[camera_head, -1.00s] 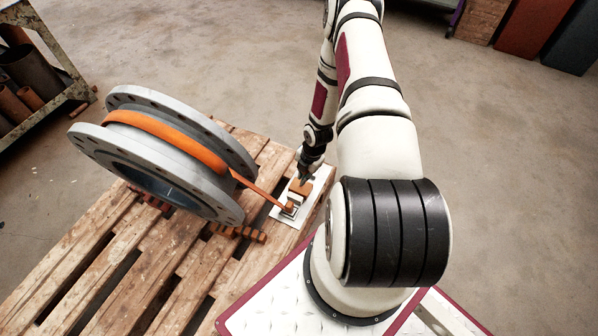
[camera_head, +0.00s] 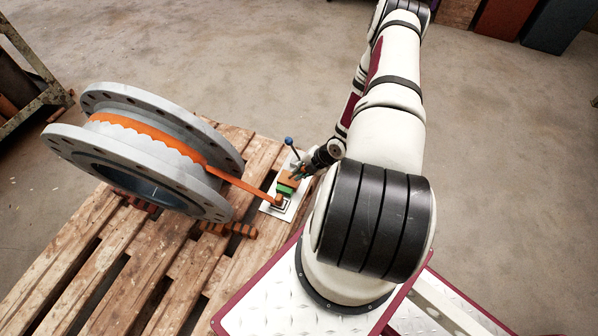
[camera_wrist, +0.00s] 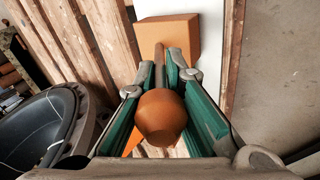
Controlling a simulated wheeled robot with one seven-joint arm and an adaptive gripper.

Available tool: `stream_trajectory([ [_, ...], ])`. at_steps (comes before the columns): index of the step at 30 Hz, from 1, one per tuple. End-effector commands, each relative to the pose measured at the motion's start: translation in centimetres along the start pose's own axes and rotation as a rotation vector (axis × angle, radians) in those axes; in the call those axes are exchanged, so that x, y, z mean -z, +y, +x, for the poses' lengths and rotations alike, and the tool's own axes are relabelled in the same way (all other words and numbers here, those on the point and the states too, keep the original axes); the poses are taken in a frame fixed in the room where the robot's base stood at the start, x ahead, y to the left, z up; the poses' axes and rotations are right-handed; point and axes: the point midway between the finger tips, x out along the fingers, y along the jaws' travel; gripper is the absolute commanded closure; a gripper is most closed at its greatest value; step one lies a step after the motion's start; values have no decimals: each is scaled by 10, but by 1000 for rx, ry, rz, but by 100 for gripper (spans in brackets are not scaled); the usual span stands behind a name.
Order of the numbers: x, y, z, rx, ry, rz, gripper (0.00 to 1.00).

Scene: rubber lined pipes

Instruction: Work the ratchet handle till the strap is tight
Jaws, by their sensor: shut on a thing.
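The orange strap (camera_head: 235,182) wraps the grey flanged pipe (camera_head: 75,151) and runs right to the ratchet (camera_head: 285,190) on a white plate (camera_head: 273,208). On the pipe, one strap edge looks wavy. My gripper (camera_head: 298,172) is at the ratchet in the head view. In the wrist view my gripper (camera_wrist: 160,95) is shut on the handle, its green-padded fingers either side of the rod. The handle's orange knob (camera_wrist: 160,117) sits nearer the camera, and the rod runs to an orange block (camera_wrist: 167,37). The exact finger contact is partly hidden.
A wooden pallet (camera_head: 120,262) lies under the pipe and plate, with orange wedge pieces (camera_head: 228,229) beside the pipe. A blue ball on a thin post (camera_head: 289,141) stands close to my gripper. A rack (camera_head: 32,62) stands at the far left.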

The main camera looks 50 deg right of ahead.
Motion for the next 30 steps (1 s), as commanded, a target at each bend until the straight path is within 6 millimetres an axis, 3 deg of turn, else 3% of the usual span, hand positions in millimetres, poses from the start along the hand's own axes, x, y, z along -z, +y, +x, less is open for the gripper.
stream_trajectory([
  [1,-6,-12,-4,25,-10,10,100],
  [11,-6,-13,-3,26,-11,15,100],
  [12,-6,-14,-3,26,-11,15,88],
  [15,-6,-13,-3,24,-11,14,70],
  [25,-3,-9,-3,18,-6,8,70],
  [30,-4,-9,-21,19,-8,7,70],
])
